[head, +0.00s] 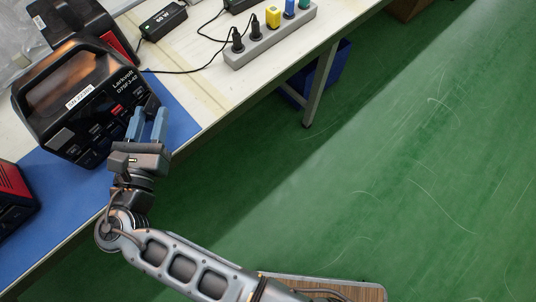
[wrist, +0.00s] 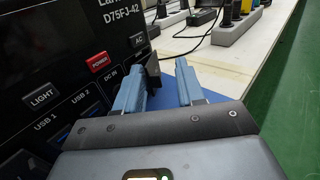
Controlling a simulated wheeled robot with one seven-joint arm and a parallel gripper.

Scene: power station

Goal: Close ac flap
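The black power station (head: 75,95), labelled Larkvolt D75FJ-42, stands on the blue mat at the left. Its front panel (wrist: 60,65) fills the left of the wrist view. A small dark AC flap (wrist: 152,68) sticks out from the panel below the AC label (wrist: 139,41); it shows as a dark piece by the fingertips in the head view (head: 152,103). My gripper (head: 149,112) has its two blue fingers apart. In the wrist view, the flap is by the left fingertip, at the gap between the fingers (wrist: 163,69). I cannot tell whether they touch.
A grey power strip (head: 270,38) with several plugs and a 60 W adapter (head: 162,20) lie on the white table (head: 205,75). Other red and black units stand behind (head: 95,25) and at the lower left (head: 14,195). Green floor (head: 400,150) right of the table is open.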

